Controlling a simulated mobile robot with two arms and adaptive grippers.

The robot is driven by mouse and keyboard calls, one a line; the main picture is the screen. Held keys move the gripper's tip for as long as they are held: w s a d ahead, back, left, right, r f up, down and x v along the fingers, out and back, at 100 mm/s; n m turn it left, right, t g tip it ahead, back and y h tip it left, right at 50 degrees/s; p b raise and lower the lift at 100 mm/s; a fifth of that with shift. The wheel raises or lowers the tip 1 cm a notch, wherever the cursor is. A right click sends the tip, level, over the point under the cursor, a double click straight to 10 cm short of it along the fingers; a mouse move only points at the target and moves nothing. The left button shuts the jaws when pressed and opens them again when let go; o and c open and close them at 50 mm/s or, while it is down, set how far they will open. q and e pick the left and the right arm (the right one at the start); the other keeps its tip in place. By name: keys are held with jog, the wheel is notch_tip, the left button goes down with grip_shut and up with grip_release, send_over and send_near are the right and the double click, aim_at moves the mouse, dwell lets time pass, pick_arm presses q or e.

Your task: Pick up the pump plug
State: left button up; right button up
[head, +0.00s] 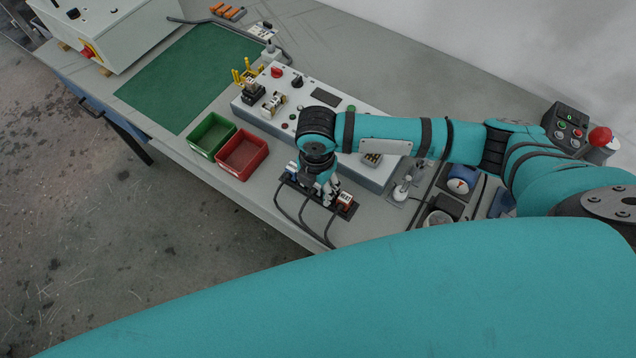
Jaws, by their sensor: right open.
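A dark plug holder (318,196) lies near the table's front edge, with several black cables running from it over the edge. A plug with a brown-and-white label (344,199) stands at its right end. A blue-and-white plug (291,170) shows at its left end. I cannot tell which plug is the pump plug; the middle of the holder is partly hidden by my gripper. My right gripper (329,196) points down over the holder, open, close beside the brown-labelled plug. Whether it touches a plug is not clear. My left gripper is out of view.
Green (212,134) and red (242,154) bins stand left of the holder. A control panel (310,115) with sockets and knobs lies behind it. The green mat (190,75) is bare.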

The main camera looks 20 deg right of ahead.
jog(key=shift+c, duration=0.4)
grip_shut()
jog(key=shift+r, duration=0.15)
